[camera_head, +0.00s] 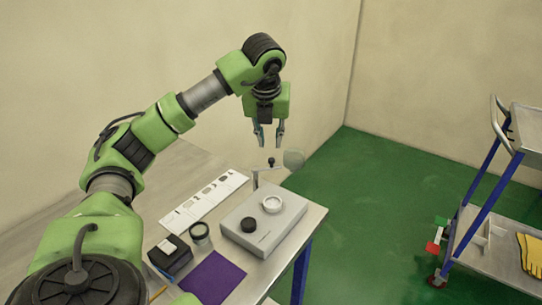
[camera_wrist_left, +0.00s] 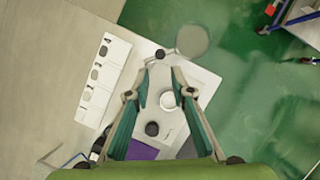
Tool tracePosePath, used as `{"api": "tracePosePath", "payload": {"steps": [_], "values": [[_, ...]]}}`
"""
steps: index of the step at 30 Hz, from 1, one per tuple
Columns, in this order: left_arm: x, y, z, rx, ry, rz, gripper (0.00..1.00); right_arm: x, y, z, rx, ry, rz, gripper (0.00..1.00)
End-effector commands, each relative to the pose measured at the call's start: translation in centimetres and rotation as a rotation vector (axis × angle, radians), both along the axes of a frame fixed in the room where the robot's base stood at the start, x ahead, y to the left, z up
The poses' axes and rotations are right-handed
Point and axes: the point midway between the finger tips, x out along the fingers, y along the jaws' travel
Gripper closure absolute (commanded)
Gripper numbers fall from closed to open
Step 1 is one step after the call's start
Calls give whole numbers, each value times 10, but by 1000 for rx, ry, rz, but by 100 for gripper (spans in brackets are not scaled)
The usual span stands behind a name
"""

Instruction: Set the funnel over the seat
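A white ring-shaped piece (camera_head: 272,203) stands on the grey box (camera_head: 240,238). It looks like the seat or the funnel, but I cannot tell which; no plain cone shape shows. A round black knob (camera_head: 248,225) sits beside it on the box. My left gripper (camera_head: 269,142) is open and empty, pointing down, well above the table behind the box. In the left wrist view its fingers (camera_wrist_left: 163,78) are spread, with the white ring (camera_wrist_left: 168,100) and black knob (camera_wrist_left: 152,128) seen below and apart from them. My right gripper is not in view.
A stand with a black ball (camera_head: 271,161) and a translucent disc (camera_head: 293,159) rises at the table's back. A cart (camera_head: 500,252) stands right.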

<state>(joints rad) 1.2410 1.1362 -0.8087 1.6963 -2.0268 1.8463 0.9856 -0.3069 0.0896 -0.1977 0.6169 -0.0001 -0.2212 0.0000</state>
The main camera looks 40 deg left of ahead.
Motion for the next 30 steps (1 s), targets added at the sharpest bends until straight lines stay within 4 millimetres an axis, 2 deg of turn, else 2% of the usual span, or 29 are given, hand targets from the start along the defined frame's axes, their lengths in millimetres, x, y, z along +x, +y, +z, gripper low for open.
{"api": "tracePosePath", "payload": {"steps": [6, 12, 18, 26, 28, 30], "values": [[14, 11, -43, 0, 5, 0, 78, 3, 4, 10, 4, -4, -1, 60], [23, 18, -71, 0, 2, -1, 78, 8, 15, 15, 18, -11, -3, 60], [27, 20, -82, 0, 0, -1, 78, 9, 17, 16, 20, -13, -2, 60], [28, 20, -83, 1, -1, -1, 78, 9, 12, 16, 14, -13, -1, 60], [28, 20, -83, 1, -1, -1, 96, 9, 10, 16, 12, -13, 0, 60], [28, 20, -83, 1, -1, -1, 100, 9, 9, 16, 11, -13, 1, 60]]}}
